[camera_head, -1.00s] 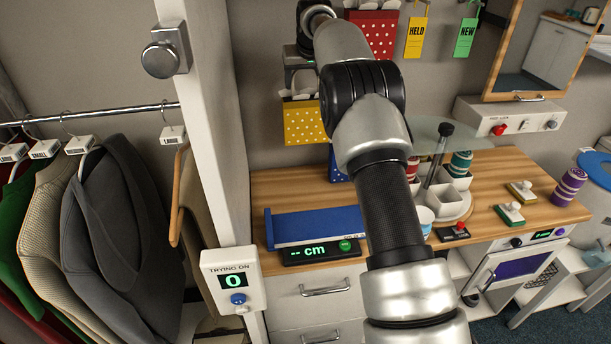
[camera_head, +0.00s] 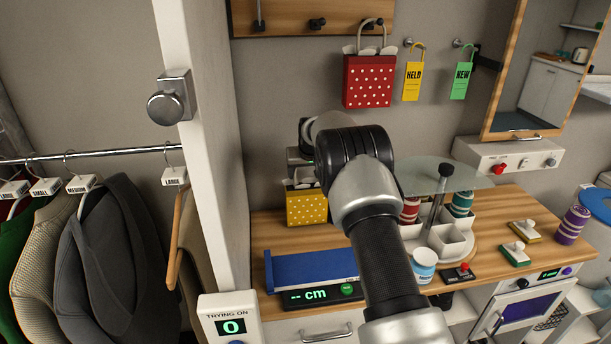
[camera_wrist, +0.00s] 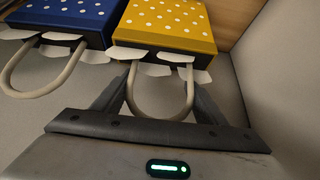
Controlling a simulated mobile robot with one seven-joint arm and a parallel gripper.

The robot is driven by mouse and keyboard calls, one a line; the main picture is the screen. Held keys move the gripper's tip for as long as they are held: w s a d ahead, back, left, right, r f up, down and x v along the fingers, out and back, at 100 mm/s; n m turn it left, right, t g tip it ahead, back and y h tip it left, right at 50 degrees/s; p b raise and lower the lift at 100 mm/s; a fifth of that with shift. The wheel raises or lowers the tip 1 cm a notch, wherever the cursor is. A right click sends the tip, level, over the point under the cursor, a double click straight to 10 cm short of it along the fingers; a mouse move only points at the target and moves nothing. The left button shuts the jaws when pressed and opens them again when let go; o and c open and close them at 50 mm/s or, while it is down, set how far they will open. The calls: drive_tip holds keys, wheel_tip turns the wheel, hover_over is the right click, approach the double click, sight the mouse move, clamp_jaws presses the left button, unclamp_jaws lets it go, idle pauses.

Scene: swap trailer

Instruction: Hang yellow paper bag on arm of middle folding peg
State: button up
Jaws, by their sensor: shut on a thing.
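The yellow paper bag (camera_head: 306,207) with white dots is in front of the back wall, low by the worktop's back edge; I cannot tell whether it touches the worktop. In the wrist view the yellow bag (camera_wrist: 168,25) is close, its loop handle (camera_wrist: 160,110) running between my fingers. My gripper (camera_wrist: 160,72) is shut on this handle. In the head view my arm hides most of the gripper. The middle folding peg (camera_head: 316,24) is on the wooden rail (camera_head: 285,20), high above the bag, with nothing hanging on it.
A red dotted bag (camera_head: 368,80) hangs on the right peg. A blue dotted bag (camera_wrist: 65,18) is beside the yellow one. Yellow and green tags (camera_head: 413,80) hang further right. A glass disc (camera_head: 455,175) stands above the worktop. A white post (camera_head: 208,130) stands left.

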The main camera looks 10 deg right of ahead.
drive_tip(key=shift+f, duration=0.35)
drive_tip(key=shift+f, duration=0.15)
drive_tip(key=o, duration=1.5)
drive_tip(key=shift+c, duration=0.2)
